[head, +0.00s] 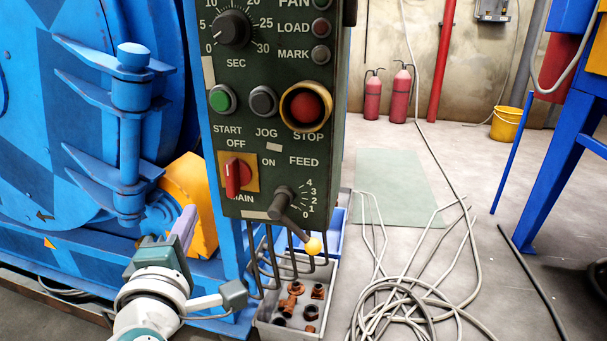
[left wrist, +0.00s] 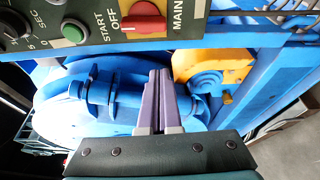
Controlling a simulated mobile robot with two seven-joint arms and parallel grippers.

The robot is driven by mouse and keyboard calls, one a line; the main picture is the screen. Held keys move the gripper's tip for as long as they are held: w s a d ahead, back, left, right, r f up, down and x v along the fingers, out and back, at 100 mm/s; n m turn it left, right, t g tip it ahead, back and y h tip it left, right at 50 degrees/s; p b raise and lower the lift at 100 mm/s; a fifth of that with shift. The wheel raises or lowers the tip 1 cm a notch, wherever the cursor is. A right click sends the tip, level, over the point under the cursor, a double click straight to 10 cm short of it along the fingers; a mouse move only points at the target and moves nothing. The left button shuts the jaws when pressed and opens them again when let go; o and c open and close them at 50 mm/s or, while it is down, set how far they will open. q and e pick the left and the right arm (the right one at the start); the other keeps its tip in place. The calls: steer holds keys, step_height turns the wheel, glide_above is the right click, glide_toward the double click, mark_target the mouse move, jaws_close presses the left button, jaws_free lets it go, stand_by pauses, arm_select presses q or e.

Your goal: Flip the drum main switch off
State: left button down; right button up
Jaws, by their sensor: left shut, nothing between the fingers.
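The main switch is a red rotary knob (head: 237,175) on a yellow plate, low on the dark green control panel (head: 270,65). OFF is printed above it, ON to its right and MAIN below. Its handle looks roughly upright, in line with OFF. The knob also shows at the top of the left wrist view (left wrist: 143,18). My left gripper (head: 186,222) has purple fingers, closed together and empty. It is below and left of the knob, apart from it. The closed fingers point at the blue drum in the left wrist view (left wrist: 160,75). My right gripper is not in view.
Start, jog and stop (head: 306,106) buttons sit above. The blue drum (head: 90,100) and a yellow bracket (head: 190,195) lie left. A parts bin (head: 328,305) and hoses (head: 410,300) are on the floor.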

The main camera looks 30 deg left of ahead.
arm_select(q)
steer(key=shift+v, duration=1.15)
steer(key=shift+s+a, duration=0.15)
steer(key=shift+a, duration=0.1)
